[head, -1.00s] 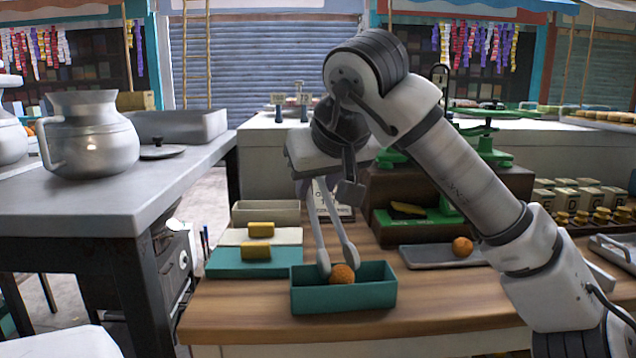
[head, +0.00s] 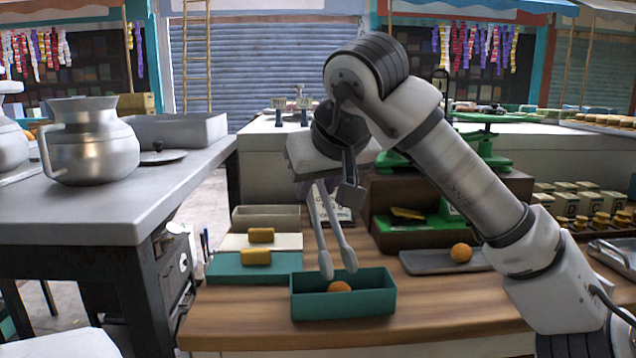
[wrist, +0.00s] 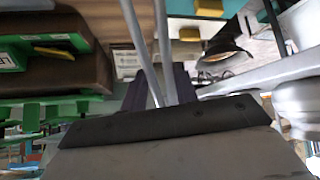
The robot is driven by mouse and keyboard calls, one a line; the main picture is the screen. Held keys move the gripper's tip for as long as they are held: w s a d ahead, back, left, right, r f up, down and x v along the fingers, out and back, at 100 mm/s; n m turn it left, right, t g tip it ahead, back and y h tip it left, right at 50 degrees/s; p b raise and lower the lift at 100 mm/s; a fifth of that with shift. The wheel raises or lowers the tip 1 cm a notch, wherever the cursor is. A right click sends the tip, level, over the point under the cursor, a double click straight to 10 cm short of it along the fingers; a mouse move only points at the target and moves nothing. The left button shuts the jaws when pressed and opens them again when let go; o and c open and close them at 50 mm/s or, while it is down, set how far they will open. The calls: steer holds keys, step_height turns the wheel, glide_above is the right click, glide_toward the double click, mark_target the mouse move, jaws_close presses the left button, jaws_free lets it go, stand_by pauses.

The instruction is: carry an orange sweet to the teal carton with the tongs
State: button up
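My gripper (head: 320,192) is shut on the metal tongs (head: 340,240), which hang down with their tips apart and empty. The tips are just above the teal carton (head: 345,306). In the carton lies an orange sweet (head: 340,287), partly hidden by the front wall and below the tips. A second orange sweet (head: 461,253) sits on a grey tray (head: 425,262) to the right. The wrist view shows the tongs' arms (wrist: 150,60) running away from my gripper (wrist: 160,88); the carton and sweets cannot be made out there.
Yellow blocks sit on a teal slab (head: 225,265) and a cream slab (head: 288,240) left of the carton. A beige box (head: 265,215) stands behind them. A green scale (head: 485,150) and a wooden case (head: 385,235) stand behind the tray. Bare wood (head: 440,295) lies right of the carton.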

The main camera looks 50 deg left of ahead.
step_height(320, 180, up, 9)
steer(key=p, duration=0.9)
steer(key=shift+r, duration=0.2)
